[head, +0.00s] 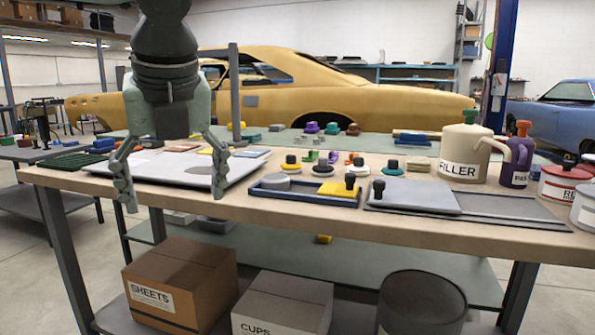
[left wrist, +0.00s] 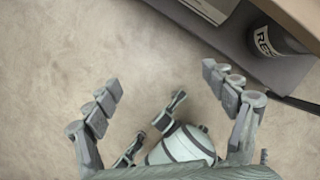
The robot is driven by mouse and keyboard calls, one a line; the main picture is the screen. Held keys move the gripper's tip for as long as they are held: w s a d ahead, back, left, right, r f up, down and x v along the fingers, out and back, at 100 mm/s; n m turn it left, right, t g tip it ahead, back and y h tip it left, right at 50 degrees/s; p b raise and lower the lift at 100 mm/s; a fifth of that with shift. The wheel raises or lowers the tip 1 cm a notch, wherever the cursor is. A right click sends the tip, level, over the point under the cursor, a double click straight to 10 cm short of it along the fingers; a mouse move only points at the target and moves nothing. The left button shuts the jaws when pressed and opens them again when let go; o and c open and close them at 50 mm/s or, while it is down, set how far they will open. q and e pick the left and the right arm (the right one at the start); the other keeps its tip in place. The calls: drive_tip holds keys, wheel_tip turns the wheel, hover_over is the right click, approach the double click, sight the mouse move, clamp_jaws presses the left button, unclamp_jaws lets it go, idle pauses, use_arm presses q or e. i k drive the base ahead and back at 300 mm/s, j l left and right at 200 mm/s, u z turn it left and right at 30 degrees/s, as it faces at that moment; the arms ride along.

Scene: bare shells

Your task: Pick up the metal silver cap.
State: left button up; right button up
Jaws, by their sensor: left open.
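I cannot pick out the metal silver cap for certain. A flat grey round piece (head: 276,182) lies at the left end of the blue tray (head: 301,197) on the workbench, and its material is unclear. My left gripper (head: 171,198) hangs at the bench's front left, its two fingers spread with nothing between them. In the left wrist view the same gripper (left wrist: 161,80) is open over bare concrete floor. A second pale gripper-like part (left wrist: 184,145) shows low in that view, perhaps my right gripper, and its jaws are unclear.
The bench (head: 400,233) also holds a light grey board (head: 190,170), several dark-knobbed pieces, a grey panel (head: 415,196) and a FILLER jug (head: 466,150). Below are a SHEETS box (head: 180,280), a CUPS box (head: 284,303) and a dark bin (head: 420,302).

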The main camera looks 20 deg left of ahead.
sight(270, 181)
drive_tip(key=i, duration=1.05)
